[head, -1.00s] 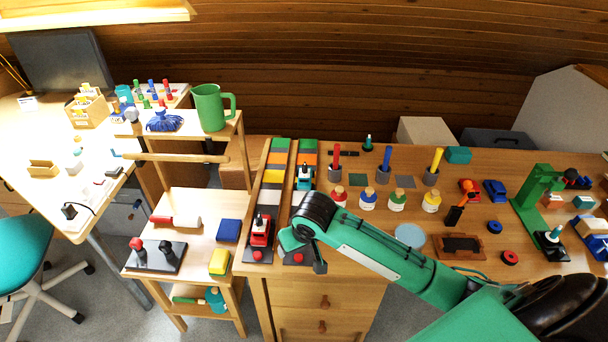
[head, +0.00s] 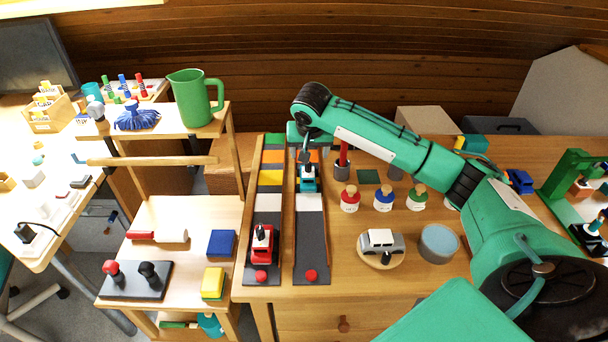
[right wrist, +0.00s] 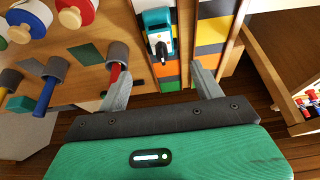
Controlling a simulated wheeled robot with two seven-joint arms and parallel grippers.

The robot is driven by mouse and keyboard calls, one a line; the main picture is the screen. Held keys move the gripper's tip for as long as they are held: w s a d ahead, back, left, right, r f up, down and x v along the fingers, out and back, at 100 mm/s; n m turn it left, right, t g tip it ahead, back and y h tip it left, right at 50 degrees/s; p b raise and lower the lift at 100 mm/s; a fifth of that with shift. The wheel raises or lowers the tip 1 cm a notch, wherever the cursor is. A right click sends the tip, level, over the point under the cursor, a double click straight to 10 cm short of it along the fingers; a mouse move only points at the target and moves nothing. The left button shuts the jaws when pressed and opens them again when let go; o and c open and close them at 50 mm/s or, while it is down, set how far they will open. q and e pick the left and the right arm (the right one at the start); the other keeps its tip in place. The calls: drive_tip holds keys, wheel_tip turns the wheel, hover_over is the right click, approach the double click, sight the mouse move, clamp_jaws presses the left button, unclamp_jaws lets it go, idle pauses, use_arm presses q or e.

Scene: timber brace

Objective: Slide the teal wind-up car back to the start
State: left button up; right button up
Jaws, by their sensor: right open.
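The teal wind-up car (head: 308,180) sits on the right-hand lane (head: 312,235), on the coloured bands beyond the white one. It also shows in the right wrist view (right wrist: 157,32), top centre, with a dark key on it. My right gripper (head: 304,148) is over the far part of that lane, on the car's far side. In the right wrist view its fingers (right wrist: 161,72) are spread wide, with the car ahead of them, apart from both. Whether they touch the lane I cannot tell. A red dot (head: 311,275) marks the lane's near end. My left gripper is not in view.
A red car (head: 262,245) stands on the parallel left lane (head: 267,205). Just right of my lane stand a red marker in a grey cup (head: 342,172) and several bottles, including a red one (head: 350,201). A silver car (head: 381,241) sits nearer. The right lane's dark near stretch is clear.

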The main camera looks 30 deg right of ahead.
sight(308, 173)
drive_tip(key=x, duration=1.3)
drive_tip(key=shift+f, duration=0.35)
drive_tip(key=shift+c, duration=0.5)
drive_tip(key=c, duration=1.3)
